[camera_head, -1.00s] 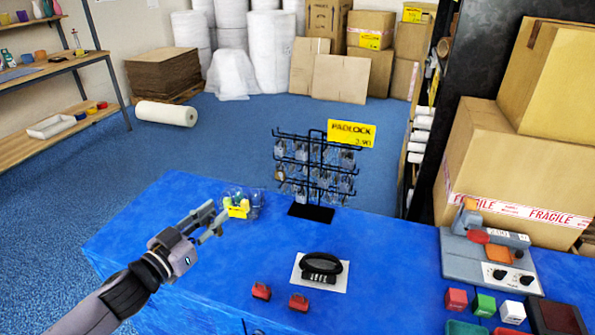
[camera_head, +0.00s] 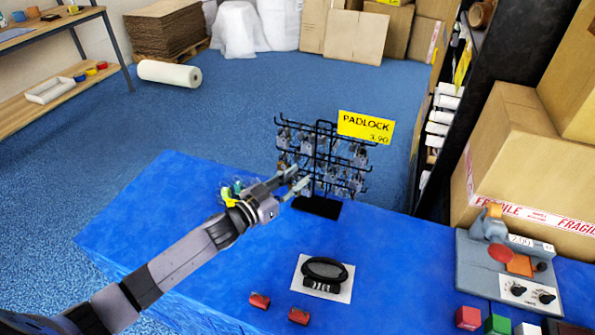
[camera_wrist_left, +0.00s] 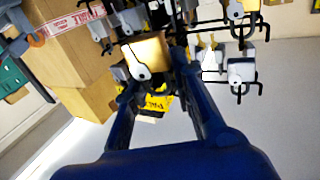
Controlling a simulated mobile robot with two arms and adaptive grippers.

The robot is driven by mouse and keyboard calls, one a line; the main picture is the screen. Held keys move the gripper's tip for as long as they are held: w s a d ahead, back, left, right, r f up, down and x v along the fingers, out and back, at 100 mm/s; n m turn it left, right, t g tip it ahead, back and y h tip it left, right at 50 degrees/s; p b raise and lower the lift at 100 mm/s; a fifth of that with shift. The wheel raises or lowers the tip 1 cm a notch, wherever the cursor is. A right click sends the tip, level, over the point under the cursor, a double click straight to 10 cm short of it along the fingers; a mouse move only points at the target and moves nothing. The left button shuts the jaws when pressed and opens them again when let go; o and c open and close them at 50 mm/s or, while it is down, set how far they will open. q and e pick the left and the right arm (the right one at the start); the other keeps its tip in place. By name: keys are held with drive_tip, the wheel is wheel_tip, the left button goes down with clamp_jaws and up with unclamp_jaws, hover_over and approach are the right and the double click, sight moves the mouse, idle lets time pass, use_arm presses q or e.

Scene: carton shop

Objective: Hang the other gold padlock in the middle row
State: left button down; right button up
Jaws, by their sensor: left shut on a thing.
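The black wire rack (camera_head: 318,207) stands on the blue table with small padlocks hanging in rows. My left gripper (camera_head: 296,183) is at the rack's left front side, around its lower rows. In the left wrist view a gold padlock (camera_wrist_left: 152,50) with a light keyhole plate sits between the fingertips, and the gripper is shut on it. Whether its shackle touches a hook cannot be told. Grey padlocks (camera_wrist_left: 240,72) hang on hooks to the right. Another gold-toned padlock (camera_wrist_left: 247,6) shows at the top edge of that view. My right gripper is not in view.
A yellow price sign (camera_head: 365,127) tops the rack. A clear bin with yellow and green items (camera_head: 229,196) is partly behind my left arm. A black combination lock (camera_head: 323,272) lies on a white card, with two red items (camera_head: 259,301) nearby. A scale (camera_head: 505,265) stands at right.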

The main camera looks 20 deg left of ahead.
sight(315, 157)
use_arm(q)
drive_tip(key=shift+w+d+f, duration=0.1)
drive_tip(key=shift+w+f, duration=0.05)
drive_tip(key=shift+w, duration=0.05)
drive_tip(key=shift+w+f+b, duration=0.1)
drive_tip(key=shift+w+b, duration=0.7)
drive_tip(key=shift+w, duration=0.35)
drive_tip(key=shift+w+d+f+b, duration=0.15)
drive_tip(key=shift+w+b, duration=1.15)
drive_tip(key=shift+w, duration=1.15)
drive_tip(key=shift+w+r, duration=0.15)
drive_tip(key=shift+r, duration=0.05)
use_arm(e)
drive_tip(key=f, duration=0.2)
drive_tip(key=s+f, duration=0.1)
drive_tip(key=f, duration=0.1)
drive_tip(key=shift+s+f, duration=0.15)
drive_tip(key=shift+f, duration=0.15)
